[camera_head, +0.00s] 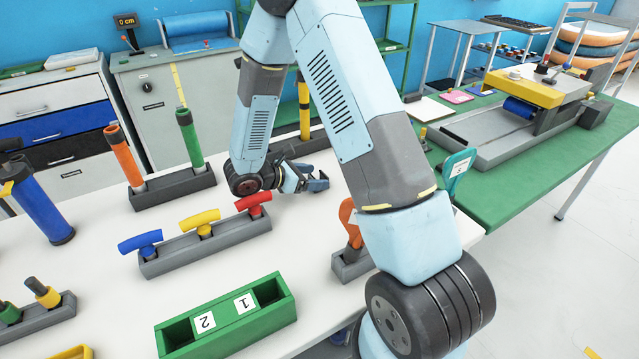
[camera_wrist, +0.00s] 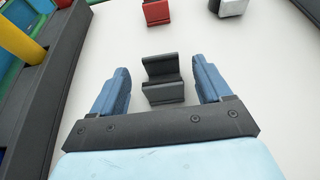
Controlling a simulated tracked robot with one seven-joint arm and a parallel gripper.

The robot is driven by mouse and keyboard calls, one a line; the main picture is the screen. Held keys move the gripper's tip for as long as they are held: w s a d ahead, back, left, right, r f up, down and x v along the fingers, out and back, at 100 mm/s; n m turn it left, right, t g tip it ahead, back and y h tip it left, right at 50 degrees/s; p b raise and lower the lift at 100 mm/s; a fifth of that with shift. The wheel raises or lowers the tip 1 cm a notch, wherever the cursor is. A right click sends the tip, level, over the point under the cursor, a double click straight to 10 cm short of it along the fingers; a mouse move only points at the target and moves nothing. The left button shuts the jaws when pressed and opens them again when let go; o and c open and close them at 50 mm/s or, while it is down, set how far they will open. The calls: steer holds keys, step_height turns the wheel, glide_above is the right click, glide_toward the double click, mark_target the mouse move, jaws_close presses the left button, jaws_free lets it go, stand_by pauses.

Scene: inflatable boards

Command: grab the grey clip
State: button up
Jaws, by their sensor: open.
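The grey clip (camera_wrist: 163,91) lies on the white table in the wrist view, dark grey with a notched, stepped shape. My gripper (camera_wrist: 160,66) is open, with one blue finger on each side of the clip. White table shows between the clip and each finger, so the jaws look apart from it. How high the fingers are above the table I cannot tell. In the head view my gripper (camera_head: 314,182) is low over the white table behind my arm, and I cannot make out the grey clip there.
A red clip (camera_wrist: 156,12) and a white clip (camera_wrist: 229,7) lie beyond the grey one. A dark rack (camera_wrist: 58,75) with coloured tubes runs along the left. In the head view, a holder with coloured handles (camera_head: 205,248) and a green box (camera_head: 228,322) stand nearer.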

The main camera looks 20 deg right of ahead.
mark_target(323, 176)
steer(key=shift+x, duration=1.5)
steer(key=c, duration=1)
